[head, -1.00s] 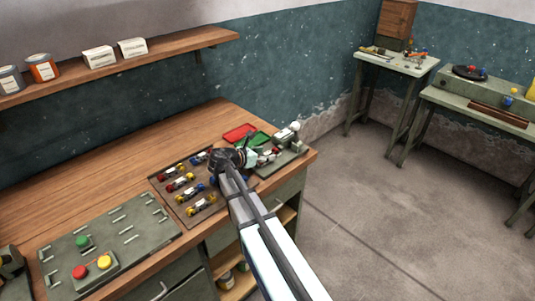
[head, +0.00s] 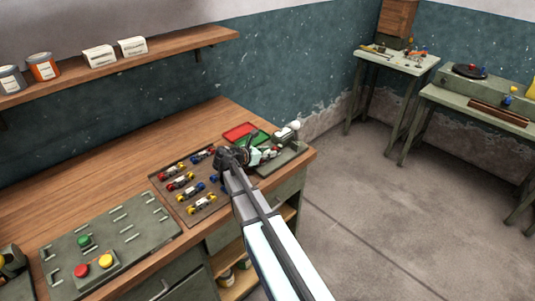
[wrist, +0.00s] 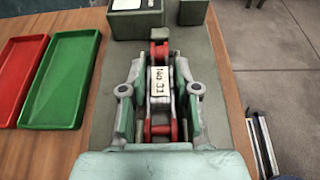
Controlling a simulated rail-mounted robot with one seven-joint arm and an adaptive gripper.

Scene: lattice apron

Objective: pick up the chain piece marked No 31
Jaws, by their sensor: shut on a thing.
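The chain piece (wrist: 158,82) has red ends, a grey middle and a white label reading No 31, upside down in the wrist view. It lies lengthwise between the two fingers of my gripper (wrist: 160,95), which is shut on it. In the head view my gripper (head: 258,155) is at the right end of the bench, over the grey-green plate of a small fixture (head: 291,140). The far red end is close to a green block (wrist: 137,22) of the fixture. I cannot tell whether the piece touches the plate.
A red tray (wrist: 18,75) and a green tray (wrist: 62,80) lie left of the plate. A dark tray (head: 161,178) with several chain pieces is left of my arm. A panel with buttons (head: 130,229) lies further left. The bench edge and open floor are on the right.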

